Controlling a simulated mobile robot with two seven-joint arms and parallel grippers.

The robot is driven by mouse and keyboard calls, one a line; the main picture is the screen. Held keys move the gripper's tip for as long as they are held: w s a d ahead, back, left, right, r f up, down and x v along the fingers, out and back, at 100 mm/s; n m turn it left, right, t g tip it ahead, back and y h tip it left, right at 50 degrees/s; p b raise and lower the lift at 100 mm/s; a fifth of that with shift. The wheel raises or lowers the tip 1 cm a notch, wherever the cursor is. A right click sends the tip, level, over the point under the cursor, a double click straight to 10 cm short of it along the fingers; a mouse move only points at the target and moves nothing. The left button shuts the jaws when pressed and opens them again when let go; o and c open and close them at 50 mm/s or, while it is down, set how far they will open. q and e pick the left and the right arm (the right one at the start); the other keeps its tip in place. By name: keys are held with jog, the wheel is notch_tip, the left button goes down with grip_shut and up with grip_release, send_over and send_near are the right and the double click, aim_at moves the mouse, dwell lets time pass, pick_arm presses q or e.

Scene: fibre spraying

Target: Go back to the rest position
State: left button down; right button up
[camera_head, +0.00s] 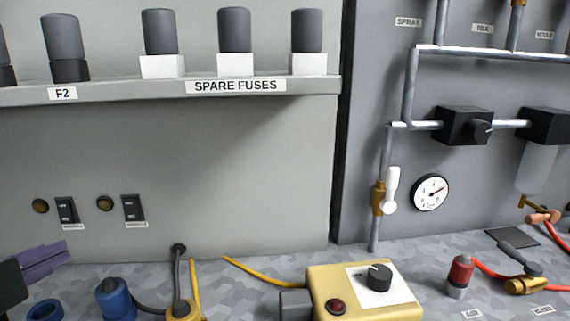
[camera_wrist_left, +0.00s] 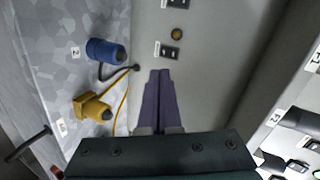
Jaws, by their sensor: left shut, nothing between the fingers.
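My left gripper (camera_head: 42,262) is at the lower left edge of the head view, with purple fingers pointing right toward the grey cabinet front. In the left wrist view its two purple fingers (camera_wrist_left: 160,75) lie together, shut and empty. They are near the cabinet wall below the switches and apart from the blue plug (camera_head: 115,298) and the yellow plug (camera_head: 184,311). The blue plug (camera_wrist_left: 104,51) and yellow plug (camera_wrist_left: 92,107) lie to the left of the fingers in the wrist view. My right gripper is not in view.
A shelf (camera_head: 130,92) holds fuses above. A yellow control box (camera_head: 335,290) with a black knob and red button stands on the speckled bench. A gauge (camera_head: 431,193), white-handled valve (camera_head: 391,188) and pipes are at right. Red hose (camera_head: 490,270) and couplings lie at far right.

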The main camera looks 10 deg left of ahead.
pick_arm(q)
jog(key=s+d+r+n+g+h+p, duration=0.1)
jog(key=s+d+n+g+h+p, duration=0.1)
jog(key=s+d+n+g+p, duration=0.5)
jog(key=s+d+r+n+g+h+p, duration=0.1)
jog(key=s+d+n+g+h+p, duration=0.15)
jog(key=s, duration=0.75)
notch_tip(320, 180, up, 35)
jog(key=p, duration=3.5)
jog(key=shift+a+n, duration=0.35)
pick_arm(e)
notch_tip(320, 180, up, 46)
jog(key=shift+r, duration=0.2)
